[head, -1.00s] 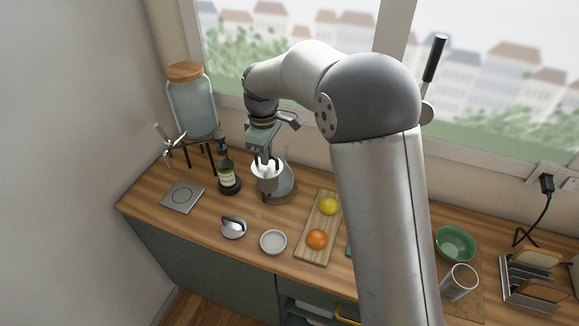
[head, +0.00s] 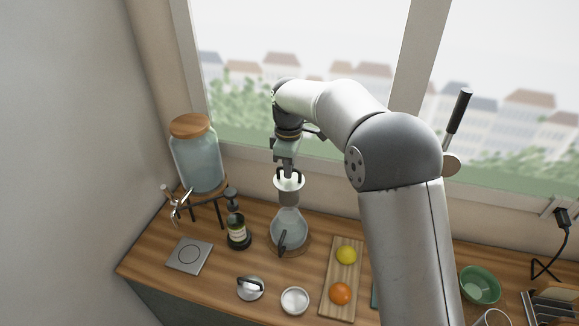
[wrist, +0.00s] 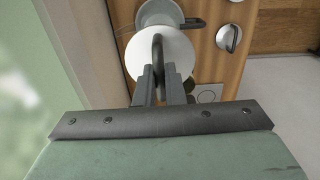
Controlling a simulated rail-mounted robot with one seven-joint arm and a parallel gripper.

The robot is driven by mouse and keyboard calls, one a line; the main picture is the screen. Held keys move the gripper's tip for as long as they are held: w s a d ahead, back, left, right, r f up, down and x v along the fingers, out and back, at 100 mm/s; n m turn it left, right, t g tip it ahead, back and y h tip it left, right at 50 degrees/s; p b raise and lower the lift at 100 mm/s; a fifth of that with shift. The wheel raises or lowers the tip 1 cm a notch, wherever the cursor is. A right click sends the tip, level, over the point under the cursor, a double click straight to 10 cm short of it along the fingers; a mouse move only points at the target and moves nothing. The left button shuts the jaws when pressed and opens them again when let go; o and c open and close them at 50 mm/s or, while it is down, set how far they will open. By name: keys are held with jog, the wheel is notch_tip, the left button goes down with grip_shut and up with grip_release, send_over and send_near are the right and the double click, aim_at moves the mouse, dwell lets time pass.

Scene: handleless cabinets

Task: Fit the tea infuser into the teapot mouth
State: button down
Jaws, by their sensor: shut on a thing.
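My gripper (head: 289,174) is shut on that handle and holds the infuser up in the air, roughly upright. In the wrist view, the infuser's white top (wrist: 150,62) shows with its loop between my fingers (wrist: 160,75). The glass teapot (head: 289,222), with a dark handle toward the front, stands on the counter below the infuser. In the wrist view, the teapot (wrist: 158,10) is partly covered by the infuser. The infuser hides the teapot mouth; the two look apart.
A silver lid with a dark handle (head: 250,291) and a small white dish (head: 295,301) lie in front. A board (head: 341,273) with a lemon and an orange lies right. A large jar (head: 200,165) stands back left.

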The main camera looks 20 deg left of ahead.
jog(key=shift+f+b, duration=1.65)
jog(key=shift+f, duration=1.25)
jog(key=shift+f+b, duration=2.45)
jog(key=shift+f, duration=2)
jog(key=c, duration=1.4)
grip_release()
jog(key=shift+c, duration=0.2)
notch_tip(320, 180, up, 18)
jog(key=f+b, duration=0.1)
send_over(289, 181)
jog(key=shift+w+a+r, duration=0.1)
jog(key=shift+w+r, duration=0.15)
jog(key=shift+w, duration=0.05)
